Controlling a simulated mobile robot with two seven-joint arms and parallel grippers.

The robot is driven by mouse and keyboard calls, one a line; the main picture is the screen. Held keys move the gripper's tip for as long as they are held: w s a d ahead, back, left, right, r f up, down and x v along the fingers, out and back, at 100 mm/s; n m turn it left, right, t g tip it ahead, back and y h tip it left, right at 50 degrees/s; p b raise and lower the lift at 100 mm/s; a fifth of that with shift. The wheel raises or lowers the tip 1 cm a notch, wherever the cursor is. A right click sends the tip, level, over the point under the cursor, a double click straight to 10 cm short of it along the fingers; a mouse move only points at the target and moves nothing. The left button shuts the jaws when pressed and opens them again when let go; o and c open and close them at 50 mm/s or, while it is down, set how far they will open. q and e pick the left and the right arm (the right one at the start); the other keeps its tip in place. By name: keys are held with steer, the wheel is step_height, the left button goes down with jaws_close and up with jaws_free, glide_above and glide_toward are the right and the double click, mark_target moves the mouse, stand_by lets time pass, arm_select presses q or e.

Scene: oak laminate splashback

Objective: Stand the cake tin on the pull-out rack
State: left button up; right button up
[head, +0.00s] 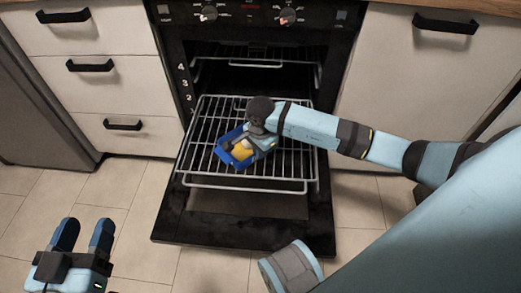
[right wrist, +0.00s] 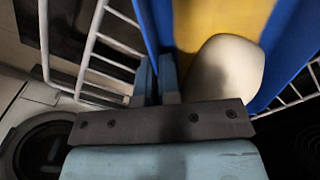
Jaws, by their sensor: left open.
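The cake tin (head: 222,153) is blue, with something yellow and a pale rounded thing inside it. It is over the middle of the pull-out rack (head: 205,125), a wire grid drawn out of the oven. I cannot tell whether it rests on the bars or hangs just above them. My right gripper (head: 262,143) is at the tin's right side. In the right wrist view its fingers (right wrist: 157,80) are close together on the tin's blue wall (right wrist: 152,30), with the pale thing (right wrist: 225,75) beside them. My left gripper (head: 84,228) is open and empty above the floor at lower left.
The oven door (head: 230,226) is folded down below the rack. White drawers (head: 110,90) stand left of the oven and a white cabinet front (head: 420,85) right of it. Rack bars are bare around the tin. A second rack shows inside the oven.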

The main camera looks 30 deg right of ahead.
steer(key=o, duration=0.4)
